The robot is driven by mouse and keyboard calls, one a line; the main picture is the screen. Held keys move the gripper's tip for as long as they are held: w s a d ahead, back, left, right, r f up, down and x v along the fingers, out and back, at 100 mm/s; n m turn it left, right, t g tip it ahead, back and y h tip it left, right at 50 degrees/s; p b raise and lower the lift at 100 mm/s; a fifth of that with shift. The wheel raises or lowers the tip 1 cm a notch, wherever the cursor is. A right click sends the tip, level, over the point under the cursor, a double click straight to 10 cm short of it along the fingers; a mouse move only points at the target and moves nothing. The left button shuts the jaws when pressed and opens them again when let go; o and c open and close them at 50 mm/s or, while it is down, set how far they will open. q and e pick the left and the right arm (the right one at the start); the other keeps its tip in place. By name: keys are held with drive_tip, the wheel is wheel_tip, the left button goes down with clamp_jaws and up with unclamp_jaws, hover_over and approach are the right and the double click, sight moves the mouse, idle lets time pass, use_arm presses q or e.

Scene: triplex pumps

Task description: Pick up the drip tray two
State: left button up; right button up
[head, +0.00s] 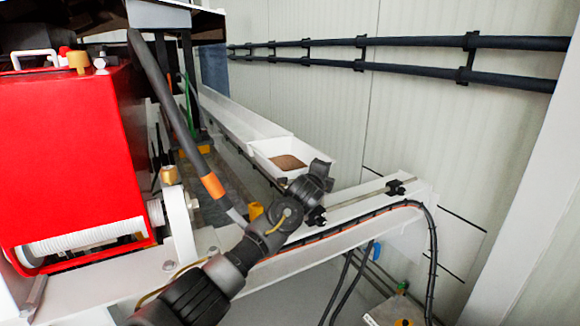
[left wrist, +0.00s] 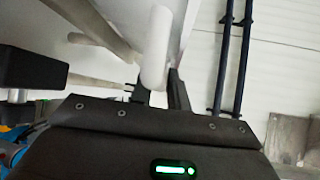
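A white tray (head: 262,150) with brown material in it stands at the near end of a long white channel (head: 230,112) in the head view. I cannot tell if this is drip tray two. My left gripper (head: 322,175) is at the tray's near right corner; its fingertips are hard to make out there. In the left wrist view the two dark fingers (left wrist: 161,92) stand apart, with a white rounded piece (left wrist: 155,45) between or just beyond them. Whether they touch it cannot be told. My right gripper is not in view.
A red pump housing (head: 65,155) fills the left. A light beam (head: 345,222) with a black cable runs below the gripper. Black pipes (head: 400,42) run along the pale wall behind. A dark hose with an orange band (head: 212,186) crosses left of the tray.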

use_arm(q)
drive_tip(key=shift+f, duration=0.1)
clamp_jaws()
idle(0.3)
drive_tip(key=shift+w+a+r+b, duration=0.1)
drive_tip(key=shift+r+b, duration=0.75)
drive_tip(key=shift+r, duration=0.3)
drive_tip(key=s+a+r+b, duration=0.1)
drive_tip(key=s+r+b, duration=0.3)
drive_tip(key=s+r, duration=0.7)
drive_tip(key=shift+s+a, duration=0.15)
drive_tip(key=shift+s, duration=1.3)
drive_tip(key=shift+s, duration=0.1)
